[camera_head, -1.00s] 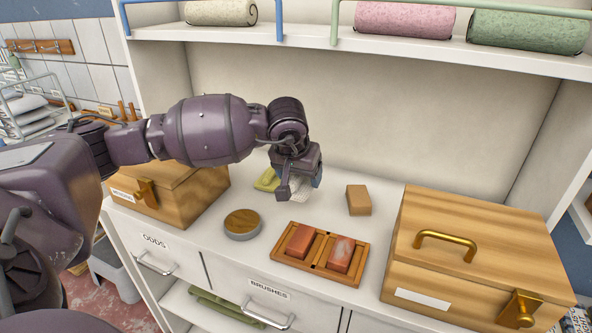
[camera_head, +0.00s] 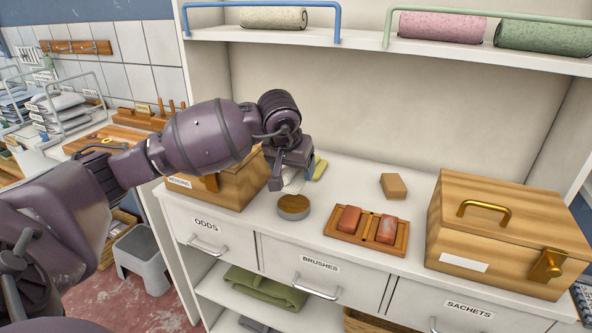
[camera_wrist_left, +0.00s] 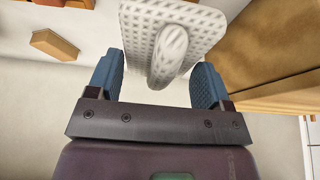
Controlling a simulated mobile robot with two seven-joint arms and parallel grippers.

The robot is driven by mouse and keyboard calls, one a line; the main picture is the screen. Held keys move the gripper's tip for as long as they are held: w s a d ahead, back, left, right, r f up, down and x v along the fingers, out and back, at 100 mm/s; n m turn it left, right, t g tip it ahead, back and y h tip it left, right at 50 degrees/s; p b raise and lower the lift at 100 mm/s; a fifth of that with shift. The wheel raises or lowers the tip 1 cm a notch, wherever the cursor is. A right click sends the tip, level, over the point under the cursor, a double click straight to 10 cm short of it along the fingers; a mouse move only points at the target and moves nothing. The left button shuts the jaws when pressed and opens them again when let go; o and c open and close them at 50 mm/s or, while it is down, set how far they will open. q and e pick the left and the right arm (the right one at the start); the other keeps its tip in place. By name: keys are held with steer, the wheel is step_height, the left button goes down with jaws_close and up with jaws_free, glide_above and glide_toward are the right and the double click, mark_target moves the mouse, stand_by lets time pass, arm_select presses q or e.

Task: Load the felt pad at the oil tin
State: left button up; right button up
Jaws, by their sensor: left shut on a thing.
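The felt pad (camera_wrist_left: 172,28) is white and dimpled with a loop grip; my left gripper (camera_wrist_left: 152,82) is shut on the loop in the left wrist view. In the head view my left gripper (camera_head: 290,182) hangs over the counter, with a sliver of the pad (camera_head: 294,184) showing between its fingers. The oil tin (camera_head: 293,207), a low round grey tin with a brown surface, stands on the counter just in front of the gripper. The pad appears above the counter, apart from the tin; most of it is hidden. My right gripper is out of view.
A yellow item (camera_head: 320,168) lies right of the gripper. A wooden tray (camera_head: 367,236) with two reddish blocks and a tan block (camera_head: 393,186) stand further right, then a large wooden box (camera_head: 505,235). A labelled wooden box (camera_head: 228,187) is close on the left. A shelf (camera_head: 350,45) runs above.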

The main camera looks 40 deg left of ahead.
arm_select(q)
steer(key=shift+x, duration=0.85)
steer(key=shift+s+d+f+b, duration=0.15)
steer(key=shift+f+b, duration=0.4)
steer(key=shift+f, duration=1.7)
steer(key=shift+f, duration=0.15)
